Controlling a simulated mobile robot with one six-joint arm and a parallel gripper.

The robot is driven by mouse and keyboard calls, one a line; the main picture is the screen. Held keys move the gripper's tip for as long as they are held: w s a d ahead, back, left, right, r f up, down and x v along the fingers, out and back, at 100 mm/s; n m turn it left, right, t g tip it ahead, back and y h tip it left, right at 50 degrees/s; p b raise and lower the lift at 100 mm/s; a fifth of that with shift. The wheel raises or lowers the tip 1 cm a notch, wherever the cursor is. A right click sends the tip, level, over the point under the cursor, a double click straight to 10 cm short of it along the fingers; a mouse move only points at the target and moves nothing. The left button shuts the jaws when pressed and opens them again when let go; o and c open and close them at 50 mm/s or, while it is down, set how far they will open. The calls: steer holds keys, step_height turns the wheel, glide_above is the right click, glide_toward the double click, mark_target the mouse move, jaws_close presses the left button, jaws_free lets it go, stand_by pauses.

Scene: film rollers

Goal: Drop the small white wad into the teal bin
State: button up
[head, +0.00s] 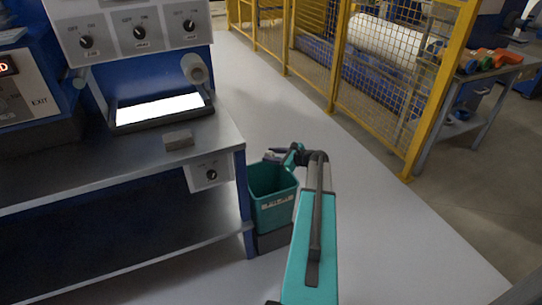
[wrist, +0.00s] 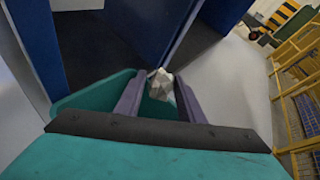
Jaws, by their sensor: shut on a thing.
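The teal bin (head: 272,199) stands on a dark block beside the workbench leg in the head view. My gripper (head: 270,155) is at the bin's top rim, reached by my teal arm. In the wrist view, my gripper (wrist: 160,92) is shut on the small white wad (wrist: 160,84), a crumpled pale lump between the two purple-grey fingers. The teal bin (wrist: 88,98) shows behind and below the fingers, so the wad appears over the bin's opening.
A steel workbench (head: 110,160) with a grey block (head: 178,139) on it stands to the left of the bin. A yellow mesh fence (head: 385,70) runs along the right. The pale floor (head: 390,220) between fence and bin is clear.

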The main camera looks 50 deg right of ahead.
steer(key=shift+f+b, duration=1.75)
steer(key=shift+f, duration=1.05)
steer(key=o, duration=1.2)
steer(key=shift+s, duration=0.1)
steer(key=v, duration=1.3)
steer(key=shift+s+d, duration=0.1)
steer(key=shift+s, duration=0.25)
